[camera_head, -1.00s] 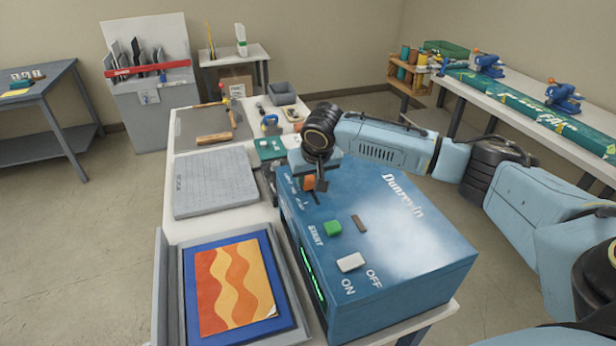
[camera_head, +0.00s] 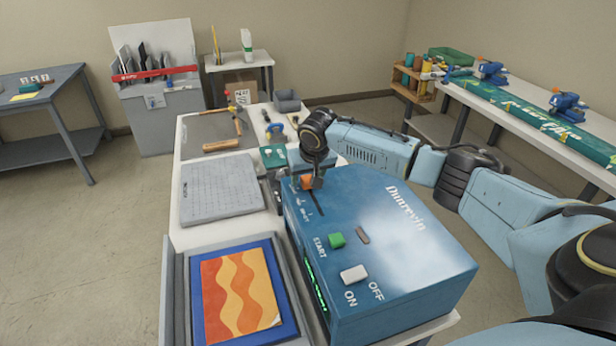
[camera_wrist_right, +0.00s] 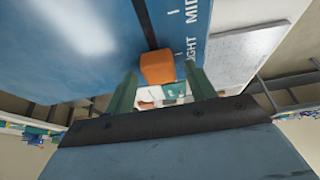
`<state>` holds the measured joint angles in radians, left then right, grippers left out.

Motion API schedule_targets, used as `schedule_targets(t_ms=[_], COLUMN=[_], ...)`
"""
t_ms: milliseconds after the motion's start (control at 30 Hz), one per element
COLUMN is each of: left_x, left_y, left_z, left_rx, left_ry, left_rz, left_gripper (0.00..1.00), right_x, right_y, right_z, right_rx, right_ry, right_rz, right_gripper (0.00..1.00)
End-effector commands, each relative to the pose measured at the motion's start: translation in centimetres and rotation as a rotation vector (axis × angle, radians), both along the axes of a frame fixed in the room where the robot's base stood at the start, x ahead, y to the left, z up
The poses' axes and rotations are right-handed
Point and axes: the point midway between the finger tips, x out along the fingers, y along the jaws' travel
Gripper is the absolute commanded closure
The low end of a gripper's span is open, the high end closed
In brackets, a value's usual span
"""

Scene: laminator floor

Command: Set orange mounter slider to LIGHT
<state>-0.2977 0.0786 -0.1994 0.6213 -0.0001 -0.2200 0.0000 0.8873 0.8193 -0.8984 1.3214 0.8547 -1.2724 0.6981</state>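The orange slider knob (camera_head: 307,182) is on the top of the blue mounter (camera_head: 400,235), at the far end of its dark slot. In the right wrist view the knob (camera_wrist_right: 158,67) stands beside the partly hidden LIGHT label, with MID farther along the slot. My right gripper (camera_head: 316,183) is down at the knob. Its two fingers (camera_wrist_right: 162,88) are apart on either side of the knob, with gaps showing; contact is unclear. The head view hides part of the knob behind the gripper. My left gripper is not in view.
The mounter's top also has a green START button (camera_head: 336,240) and a white ON/OFF switch (camera_head: 354,274). A tray (camera_head: 174,300) with an orange wavy print is at its left. A grey board (camera_head: 220,188) and tools lie on the white table behind.

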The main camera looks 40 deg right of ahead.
Motion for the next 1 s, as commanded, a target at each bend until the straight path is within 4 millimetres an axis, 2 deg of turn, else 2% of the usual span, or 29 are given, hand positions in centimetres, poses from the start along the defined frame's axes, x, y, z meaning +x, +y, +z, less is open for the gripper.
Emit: schedule_targets(t_ms=[233, 367, 467, 800, 1000], left_x=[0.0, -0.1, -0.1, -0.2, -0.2], left_y=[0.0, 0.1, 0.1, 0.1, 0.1], left_z=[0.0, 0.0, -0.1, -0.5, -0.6], left_rx=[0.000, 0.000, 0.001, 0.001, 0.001], left_ry=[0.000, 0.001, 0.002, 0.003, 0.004], left_rz=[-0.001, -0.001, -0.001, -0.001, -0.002], left_gripper=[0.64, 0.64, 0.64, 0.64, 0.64], right_x=[-0.1, -0.4, -0.9, -3.6, -4.6], right_y=[0.1, 0.2, 0.3, 1.2, 1.5], right_z=[0.0, 0.7, 2.1, 9.0, 11.6], right_rx=[0.001, 0.002, 0.001, 0.001, 0.001], right_ry=[0.003, 0.003, 0.002, -0.001, 0.001], right_rz=[0.001, 0.003, 0.004, 0.003, 0.000], right_gripper=[0.45, 0.45, 0.45, 0.45, 0.45])
